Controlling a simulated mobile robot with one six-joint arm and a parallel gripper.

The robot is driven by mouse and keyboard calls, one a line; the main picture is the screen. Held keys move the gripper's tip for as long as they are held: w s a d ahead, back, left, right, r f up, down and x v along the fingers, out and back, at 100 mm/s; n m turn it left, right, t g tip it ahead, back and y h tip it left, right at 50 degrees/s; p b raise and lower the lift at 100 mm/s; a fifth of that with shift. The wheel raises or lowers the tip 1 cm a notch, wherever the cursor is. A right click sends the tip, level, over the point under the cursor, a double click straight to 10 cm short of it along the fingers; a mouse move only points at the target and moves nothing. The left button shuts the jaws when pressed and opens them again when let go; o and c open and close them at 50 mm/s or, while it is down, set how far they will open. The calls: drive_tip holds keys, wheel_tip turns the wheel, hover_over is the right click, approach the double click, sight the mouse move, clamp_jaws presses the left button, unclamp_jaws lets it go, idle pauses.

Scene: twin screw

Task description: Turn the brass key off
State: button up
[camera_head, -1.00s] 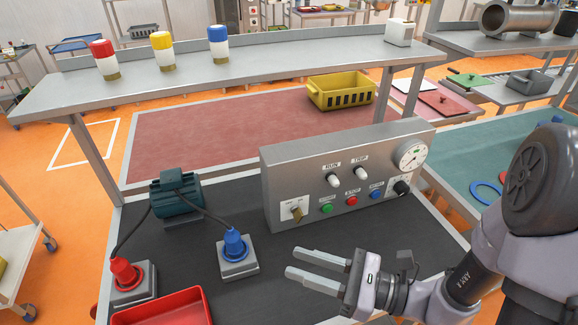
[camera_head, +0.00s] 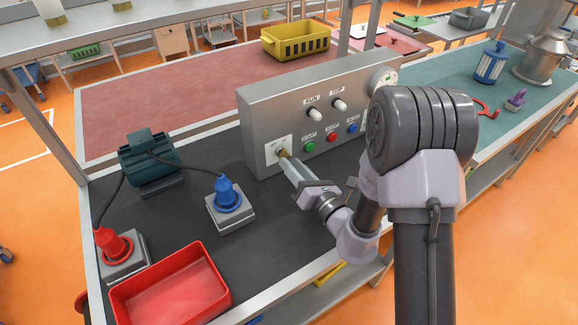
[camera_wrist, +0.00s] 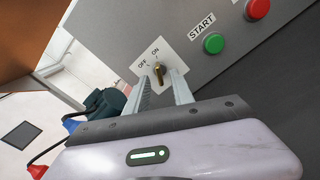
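The brass key (camera_head: 283,153) sits on a white plate (camera_head: 277,148) at the lower left of the grey control panel. In the wrist view the brass key (camera_wrist: 159,73) stands between the OFF and ON labels' side and my fingertips, its upper end towards ON. My gripper (camera_head: 288,163) reaches the panel from the front right. In the wrist view my gripper (camera_wrist: 158,80) has its two fingers apart, one on each side of the key. A gap shows between them; I cannot tell whether either finger touches the key.
The grey panel (camera_head: 262,105) also bears a green START button (camera_head: 309,146), a red button (camera_head: 331,138), a blue button (camera_head: 352,128) and two white-tipped switches. A blue plug (camera_head: 226,192), a dark green motor (camera_head: 150,157) and a red tray (camera_head: 222,297) stand left of my gripper.

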drive_tip(key=shift+x, duration=1.05)
clamp_jaws()
drive_tip(key=shift+n, duration=0.3)
drive_tip(key=n+b, duration=0.1)
drive_tip(key=n, duration=0.1)
drive_tip(key=shift+f+n+b, duration=0.15)
drive_tip(key=shift+n+b, duration=0.2)
drive_tip(key=shift+n, duration=0.05)
drive_tip(key=n+b, duration=0.2)
drive_tip(key=n, duration=0.1)
drive_tip(key=shift+n, duration=0.3)
drive_tip(key=n+b, duration=0.2)
drive_tip(key=n, duration=0.2)
drive_tip(key=shift+n+b, duration=0.3)
drive_tip(key=shift+n, duration=0.1)
